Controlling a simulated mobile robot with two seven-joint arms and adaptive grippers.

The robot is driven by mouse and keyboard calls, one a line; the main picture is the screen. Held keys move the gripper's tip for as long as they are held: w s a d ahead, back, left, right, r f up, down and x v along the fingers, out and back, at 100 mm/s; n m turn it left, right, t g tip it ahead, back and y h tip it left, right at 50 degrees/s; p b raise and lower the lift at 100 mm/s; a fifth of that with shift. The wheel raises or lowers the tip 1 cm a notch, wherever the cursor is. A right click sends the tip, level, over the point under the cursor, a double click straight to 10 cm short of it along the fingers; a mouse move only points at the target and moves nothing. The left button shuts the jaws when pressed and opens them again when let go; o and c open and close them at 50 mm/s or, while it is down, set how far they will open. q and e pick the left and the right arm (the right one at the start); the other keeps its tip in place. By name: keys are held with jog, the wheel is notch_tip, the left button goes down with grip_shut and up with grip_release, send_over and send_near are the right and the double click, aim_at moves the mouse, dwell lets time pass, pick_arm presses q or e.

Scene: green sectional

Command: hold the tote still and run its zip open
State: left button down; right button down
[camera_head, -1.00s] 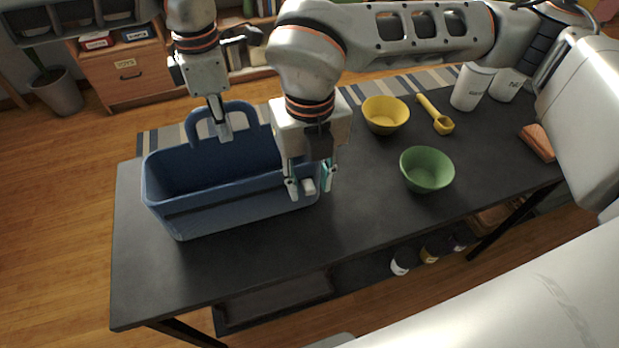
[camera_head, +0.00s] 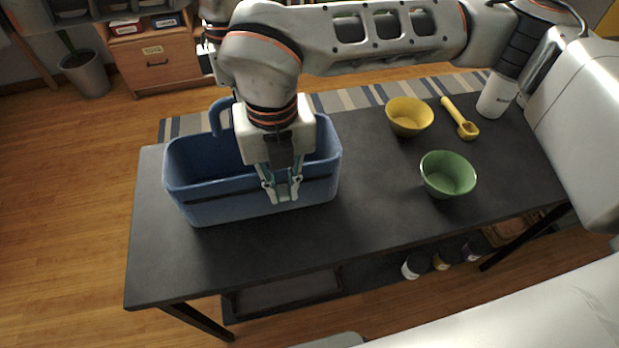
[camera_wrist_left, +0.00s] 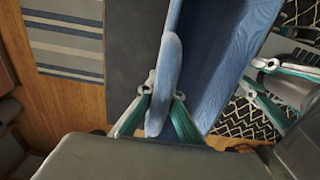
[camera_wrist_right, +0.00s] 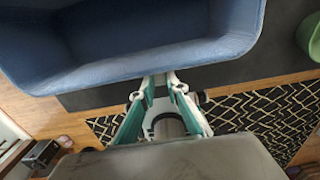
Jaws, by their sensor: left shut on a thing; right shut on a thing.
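The blue tote (camera_head: 215,210) stands on the dark table, with a dark strip (camera_head: 222,194) along its front side. Its handle (camera_head: 221,112) rises at the back, partly covered by my right arm. In the left wrist view my left gripper (camera_wrist_left: 163,92) is shut on the handle (camera_wrist_left: 170,70); the head view hides this grip. My right gripper (camera_head: 281,190) is shut at the tote's front side, level with the strip, right of its middle. The right wrist view shows its fingertips (camera_wrist_right: 159,82) against the tote wall (camera_wrist_right: 130,72). The small zip pull between them is hidden.
On the dark table (camera_head: 390,200), a green bowl (camera_head: 447,175), a yellow bowl (camera_head: 409,116), a yellow scoop (camera_head: 460,120) and a white canister (camera_head: 496,96) stand to the right. Bare tabletop lies in front of the tote. Several jars (camera_head: 440,258) stand on the lower shelf.

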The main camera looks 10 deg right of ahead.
jog(key=shift+a, duration=0.55)
jog(key=c, duration=2)
grip_release()
jog(key=shift+o, duration=0.2)
notch_tip(320, 180, up, 12)
